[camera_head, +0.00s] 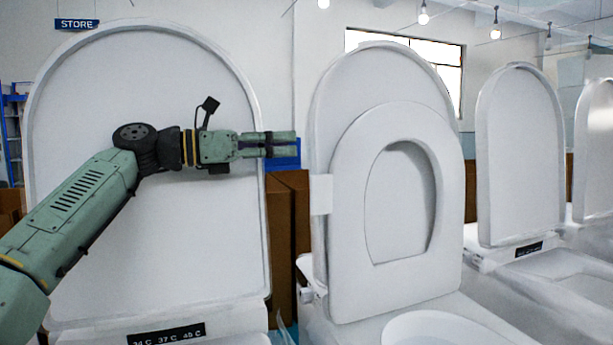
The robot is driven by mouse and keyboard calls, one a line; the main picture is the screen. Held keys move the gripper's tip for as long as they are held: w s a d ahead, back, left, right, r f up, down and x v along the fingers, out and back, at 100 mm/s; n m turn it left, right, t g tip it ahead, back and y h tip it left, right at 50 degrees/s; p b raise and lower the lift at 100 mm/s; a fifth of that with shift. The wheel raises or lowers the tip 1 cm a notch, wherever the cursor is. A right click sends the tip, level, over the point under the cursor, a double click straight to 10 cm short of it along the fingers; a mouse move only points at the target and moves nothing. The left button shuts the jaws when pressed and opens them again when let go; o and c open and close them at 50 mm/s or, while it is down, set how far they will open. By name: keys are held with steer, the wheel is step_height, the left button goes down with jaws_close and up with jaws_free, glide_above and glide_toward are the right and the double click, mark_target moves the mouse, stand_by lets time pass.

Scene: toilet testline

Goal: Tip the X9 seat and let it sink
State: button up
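A white ring-shaped seat (347,250) stands upright on the middle toilet, leaning back against its raised lid (335,90). No X9 mark is legible, so I cannot confirm which toilet is X9. A small white tab (320,195) sticks out at the seat's left edge. My gripper (290,144) reaches in from the left and points right. It is level with the upper half of the seat and appears just left of the lid's edge; a narrow gap shows between them. Its fingers look side-on, so their opening is unclear. Nothing shows held in it.
A large raised white lid (150,240) stands behind my arm at left, with a temperature label (166,334) below it. More toilets with raised lids (520,150) stand at right. Brown boxes (290,230) fill the background between the left and middle toilets. The middle bowl (440,328) shows at the bottom.

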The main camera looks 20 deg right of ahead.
glide_toward(310, 184)
steer(key=d, duration=0.9)
steer(key=shift+w+d, duration=0.1)
steer(key=shift+d, duration=0.2)
steer(key=shift+w+d, duration=0.1)
steer(key=shift+d, duration=0.7)
steer(key=shift+c, duration=0.6)
steer(key=shift+r, duration=0.1)
jaws_close()
